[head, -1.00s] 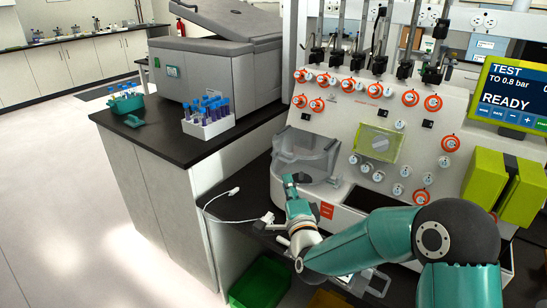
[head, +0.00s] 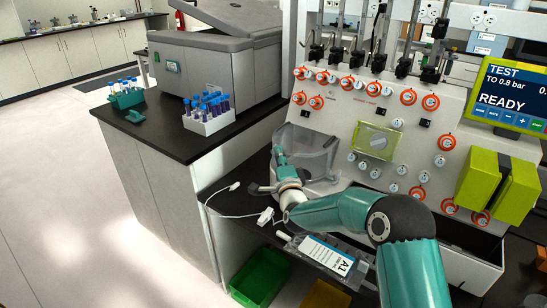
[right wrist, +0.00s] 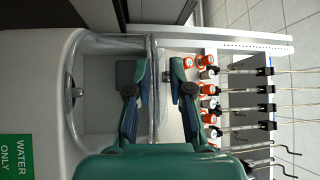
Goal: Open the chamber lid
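The chamber lid (head: 318,160) is a clear curved cover at the lower left of the white processor (head: 340,118). In the right wrist view the clear lid (right wrist: 154,110) shows as a see-through wall with a rounded edge. My right gripper (head: 279,152) is at the left side of the lid. In the right wrist view my right gripper (right wrist: 153,75) has its two fingers apart, one on each side of the lid's edge, with gaps visible. The lid looks closed over the chamber. My left gripper is not in view.
A white rack of blue-capped tubes (head: 209,115) stands on the black counter to the left. A bag labelled A1 (head: 328,256) and a white cable (head: 240,212) lie on the lower bench. Green (head: 262,278) and yellow (head: 325,297) bins are below. Orange knobs (head: 316,102) line the panel.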

